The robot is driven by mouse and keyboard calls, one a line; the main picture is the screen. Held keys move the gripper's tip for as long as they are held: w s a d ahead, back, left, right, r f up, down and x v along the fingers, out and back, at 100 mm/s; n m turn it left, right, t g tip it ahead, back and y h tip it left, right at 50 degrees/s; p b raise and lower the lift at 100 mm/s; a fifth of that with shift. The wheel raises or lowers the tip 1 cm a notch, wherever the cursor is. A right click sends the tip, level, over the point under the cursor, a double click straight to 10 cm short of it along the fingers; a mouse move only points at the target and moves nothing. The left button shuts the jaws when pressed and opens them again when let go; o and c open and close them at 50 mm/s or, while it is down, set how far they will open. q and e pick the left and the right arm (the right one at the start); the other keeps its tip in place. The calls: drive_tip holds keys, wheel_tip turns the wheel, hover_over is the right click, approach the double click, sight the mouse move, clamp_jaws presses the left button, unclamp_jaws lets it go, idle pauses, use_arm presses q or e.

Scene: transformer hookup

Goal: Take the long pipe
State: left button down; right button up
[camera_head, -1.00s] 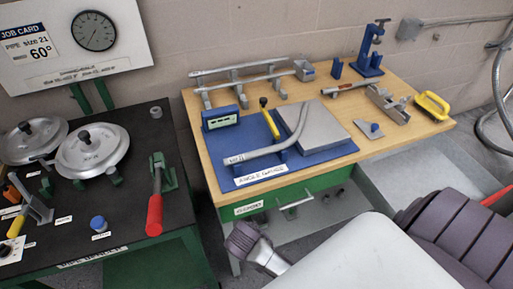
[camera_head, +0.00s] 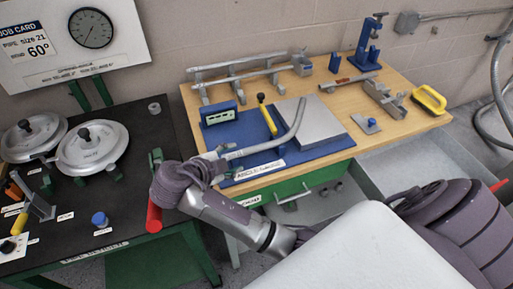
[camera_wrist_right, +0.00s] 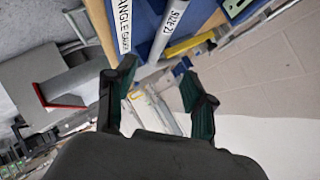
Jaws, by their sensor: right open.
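A bent grey pipe (camera_head: 270,143) lies on the blue angle gauge board (camera_head: 325,138). Its straight end points left, toward my right gripper. Straight grey pipes (camera_head: 240,77) lie across a rack at the back of the wooden table; I cannot tell which pipe is the long one. My right gripper (camera_head: 222,161) is open at the board's left front corner, close to the bent pipe's end. In the right wrist view the open fingers (camera_wrist_right: 158,76) have nothing held between them, and the bent pipe's labelled end (camera_wrist_right: 172,22) shows beyond them. My left gripper is out of view.
The pipe bender bench (camera_head: 120,215) stands left, with its red-handled lever (camera_head: 154,212) beside my right wrist.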

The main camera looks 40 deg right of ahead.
sight(255, 149)
drive_tip(key=shift+m, duration=0.3)
drive_tip(key=x, duration=0.2)
drive_tip(key=p+x, duration=0.1)
drive_tip(key=x, duration=0.1)
drive_tip(key=p+x, duration=0.1)
drive_tip(key=x, duration=0.1)
drive_tip(key=shift+d+r, duration=0.15)
drive_tip(key=shift+r, duration=0.2)
drive_tip(key=shift+w+d+f, duration=0.15)
drive_tip(key=shift+d+f, duration=0.05)
drive_tip(key=p+x, duration=0.1)
drive_tip(key=x, duration=0.1)
drive_tip(key=p+x, duration=0.1)
drive_tip(key=x, duration=0.2)
drive_tip(key=shift+s+a+f+p, duration=0.15)
drive_tip(key=shift+s+f+p, duration=0.05)
drive_tip(key=shift+f+p, duration=0.1)
drive_tip(key=shift+w+f, duration=0.1)
drive_tip(key=shift+f, duration=0.05)
drive_tip(key=shift+c, duration=0.9)
clamp_jaws()
